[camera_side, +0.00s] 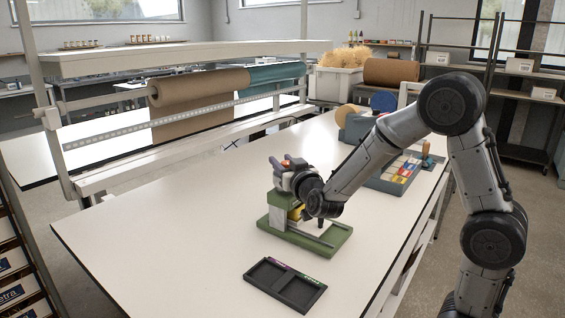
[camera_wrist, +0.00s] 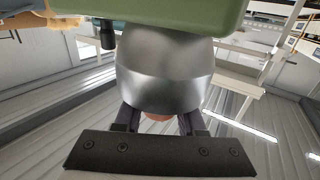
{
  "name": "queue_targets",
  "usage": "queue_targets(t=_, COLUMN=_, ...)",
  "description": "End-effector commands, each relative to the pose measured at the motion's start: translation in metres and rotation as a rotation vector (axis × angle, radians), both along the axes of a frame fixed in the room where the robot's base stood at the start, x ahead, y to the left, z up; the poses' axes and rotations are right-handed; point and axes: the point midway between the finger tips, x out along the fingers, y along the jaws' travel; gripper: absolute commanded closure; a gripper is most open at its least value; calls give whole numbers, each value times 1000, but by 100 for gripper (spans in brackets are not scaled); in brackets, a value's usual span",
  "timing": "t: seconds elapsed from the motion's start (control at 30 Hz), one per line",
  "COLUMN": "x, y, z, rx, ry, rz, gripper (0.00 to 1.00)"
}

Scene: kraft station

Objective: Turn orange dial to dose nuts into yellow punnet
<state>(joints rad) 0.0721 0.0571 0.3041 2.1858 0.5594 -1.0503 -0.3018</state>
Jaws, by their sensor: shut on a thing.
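A dispenser with a green base (camera_side: 328,243) stands on the white table in the side view. Its orange dial (camera_side: 286,163) shows only as a small patch between my fingers. My gripper (camera_side: 284,168) reaches in from the right and is shut on the dial. In the wrist view, a shiny metal cylinder (camera_wrist: 165,65) under a green body (camera_wrist: 180,15) fills the middle. My gripper (camera_wrist: 160,122) has a finger on each side below it, with a bit of orange between them. A yellow patch (camera_side: 295,213), perhaps the punnet, shows low in the dispenser, mostly hidden. No nuts can be made out.
A black two-part tray (camera_side: 285,285) lies in front of the dispenser, near the table's front edge. A grey-green case with coloured compartments (camera_side: 400,170) stands behind my arm. Paper rolls (camera_side: 198,87) hang on a rack at the back. The table's left side is clear.

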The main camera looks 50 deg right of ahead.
Motion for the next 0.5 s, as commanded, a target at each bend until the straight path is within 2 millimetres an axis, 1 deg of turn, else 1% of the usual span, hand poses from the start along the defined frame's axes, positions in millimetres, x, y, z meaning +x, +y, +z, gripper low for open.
queue_targets(t=0.27, x=-1, y=0, z=0, rx=0, ry=0, rz=-68, gripper=100)
queue_targets(t=0.5, x=-3, y=-3, z=0, rx=1, ry=0, rz=-229, gripper=100)
